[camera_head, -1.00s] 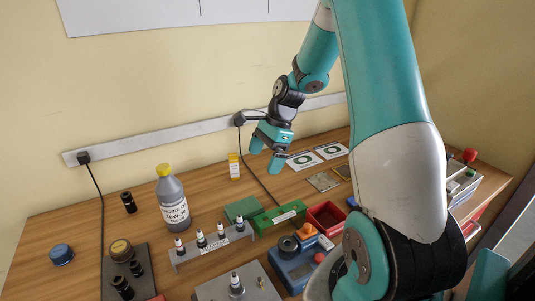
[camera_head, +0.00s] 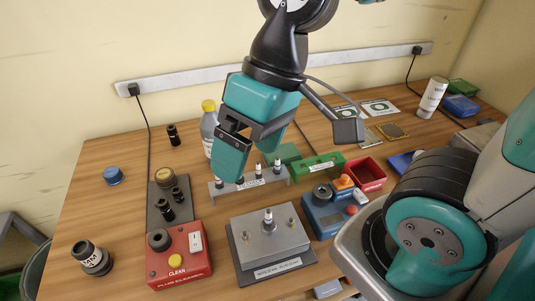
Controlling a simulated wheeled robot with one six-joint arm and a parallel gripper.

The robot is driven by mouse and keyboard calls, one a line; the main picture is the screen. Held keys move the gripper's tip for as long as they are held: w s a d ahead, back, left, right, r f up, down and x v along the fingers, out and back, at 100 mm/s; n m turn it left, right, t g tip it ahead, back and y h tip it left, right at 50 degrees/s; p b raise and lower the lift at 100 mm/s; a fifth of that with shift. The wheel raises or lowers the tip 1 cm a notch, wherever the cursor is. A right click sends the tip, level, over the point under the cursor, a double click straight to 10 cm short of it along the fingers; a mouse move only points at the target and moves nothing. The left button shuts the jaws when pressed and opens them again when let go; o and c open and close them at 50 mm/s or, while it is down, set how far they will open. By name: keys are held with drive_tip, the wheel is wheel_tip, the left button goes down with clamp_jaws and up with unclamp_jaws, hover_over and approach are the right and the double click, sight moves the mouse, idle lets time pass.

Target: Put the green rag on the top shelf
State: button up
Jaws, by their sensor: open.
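My gripper (camera_head: 250,153) hangs open and empty over the row of spark plugs, fingers pointing down. One finger hides part of the plug rack. Another green item (camera_head: 463,87) lies at the back right, too small to identify. I do not see a top shelf.
The plug rack (camera_head: 272,180) stands below my gripper, with a grey bottle (camera_head: 208,135) behind it. A red plug cleaner (camera_head: 180,262), a metal block (camera_head: 268,238), a blue device (camera_head: 325,215) and a red tray (camera_head: 366,172) crowd the front. The bench's left side has free room.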

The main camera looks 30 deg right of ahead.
drive_tip(key=w+d+f+m, duration=0.2)
drive_tip(key=w+d+m, duration=0.4)
drive_tip(key=w+m, duration=0.25)
drive_tip(key=w+d+f+m+b, duration=0.1)
drive_tip(key=w+d+f+m, duration=0.2)
drive_tip(key=d+m, duration=0.35)
drive_tip(key=w+d+f+m+t, duration=0.1)
drive_tip(key=w+d+f+m, duration=0.2)
drive_tip(key=d+m, duration=0.35)
drive_tip(key=w+d+f+m+b, duration=0.1)
drive_tip(key=w+d+f+m, duration=0.3)
drive_tip(key=d, duration=0.5)
drive_tip(key=p, duration=0.2)
hover_over(283, 151)
drive_tip(key=s+d, duration=0.1)
drive_tip(key=d, duration=0.1)
drive_tip(key=shift+m, duration=0.45)
wheel_tip(283, 151, down, 9)
drive_tip(key=shift+f, duration=0.1)
drive_tip(key=shift+p+x, duration=0.55)
drive_tip(key=shift+x, duration=2.6)
drive_tip(key=shift+w+d+f, duration=0.15)
drive_tip(key=shift+d+f, duration=0.05)
drive_tip(key=shift+f, duration=0.1)
drive_tip(key=c, duration=0.8)
drive_tip(key=shift+o, duration=0.2)
drive_tip(key=shift+r, duration=0.1)
